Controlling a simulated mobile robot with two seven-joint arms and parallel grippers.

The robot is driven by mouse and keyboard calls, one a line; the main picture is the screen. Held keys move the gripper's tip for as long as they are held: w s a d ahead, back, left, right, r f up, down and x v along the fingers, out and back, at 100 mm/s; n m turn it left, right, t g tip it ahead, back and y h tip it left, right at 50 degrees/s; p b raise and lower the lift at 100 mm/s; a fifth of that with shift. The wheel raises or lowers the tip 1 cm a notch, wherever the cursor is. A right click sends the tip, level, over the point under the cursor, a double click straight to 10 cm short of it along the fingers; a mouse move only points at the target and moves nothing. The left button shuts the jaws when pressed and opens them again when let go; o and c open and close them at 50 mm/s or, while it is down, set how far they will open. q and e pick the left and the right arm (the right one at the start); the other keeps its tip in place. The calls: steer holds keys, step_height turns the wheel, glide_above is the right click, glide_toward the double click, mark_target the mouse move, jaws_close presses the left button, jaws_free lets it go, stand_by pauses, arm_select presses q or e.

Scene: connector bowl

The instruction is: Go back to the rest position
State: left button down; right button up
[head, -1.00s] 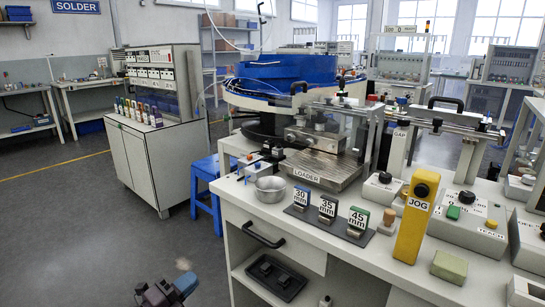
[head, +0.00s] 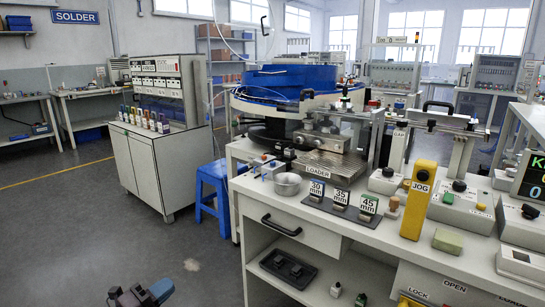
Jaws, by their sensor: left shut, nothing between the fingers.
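My left gripper (head: 128,296) shows at the bottom edge of the head view, left of centre. It is dark with a blue part beside it. It is low over the grey floor, in front of the workbench and apart from it. It is shut and holds nothing. The rest of the left arm is cut off by the bottom edge. My right gripper is not in view.
Open floor (head: 90,230) lies at left.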

arm_select(q)
steer(key=s+a+f+n+g+y, duration=0.1)
steer(key=s+a+f+n+y, duration=0.3)
steer(key=s, duration=0.8)
steer(key=s+d+f+n+g+y, duration=0.15)
steer(key=s+n, duration=0.45)
steer(key=s, duration=0.6)
steer(key=s+a+f+n+g+y, duration=0.1)
steer(key=s+a+f+n+y, duration=0.2)
steer(key=s, duration=0.9)
steer(key=s+d+r+n+g, duration=0.1)
steer(key=s+n, duration=0.1)
steer(key=s, duration=0.4)
steer(key=s+d+r+n+g, duration=0.1)
steer(key=s+n+g, duration=0.15)
steer(key=s, duration=0.25)
step_height(320, 180, up, 10)
steer(key=d+n+t+y+p, duration=0.1)
steer(key=n+p, duration=0.7)
steer(key=p, duration=0.9)
steer(key=shift+d+t+y+p, duration=0.35)
steer(key=shift+t+y, duration=0.45)
steer(key=shift+y, duration=0.45)
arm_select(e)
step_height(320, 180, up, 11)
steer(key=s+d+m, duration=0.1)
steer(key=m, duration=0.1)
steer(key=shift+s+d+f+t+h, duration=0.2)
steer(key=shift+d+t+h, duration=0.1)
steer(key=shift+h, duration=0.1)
